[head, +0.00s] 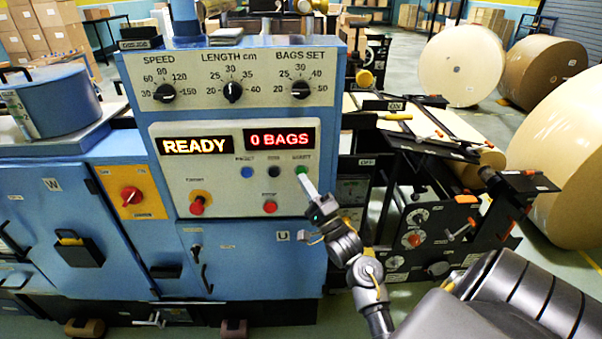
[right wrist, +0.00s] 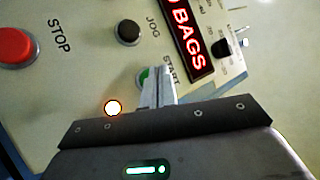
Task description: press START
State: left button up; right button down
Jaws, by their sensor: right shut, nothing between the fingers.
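The green START button (head: 302,170) is at the upper right of the cream control panel (head: 236,200). My right gripper (head: 306,182) is shut and empty, with its fingertips at the button. In the right wrist view the fingers (right wrist: 158,88) partly cover the START button (right wrist: 143,78), and only part of its green shows. I cannot tell whether the tips touch it. The panel displays read READY (head: 195,146) and 0 BAGS (head: 281,139). My left gripper is not in view.
The black JOG button (head: 274,172), a blue button (head: 247,172) and the red STOP button (head: 270,207) are close by. A red knob (head: 197,205) sticks out at the panel's lower left. Dials line the upper panel. Large paper rolls (head: 462,66) stand at right.

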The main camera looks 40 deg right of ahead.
jog(key=shift+w+d, duration=0.1)
dwell(0.3)
jog(key=shift+w+d, duration=0.2)
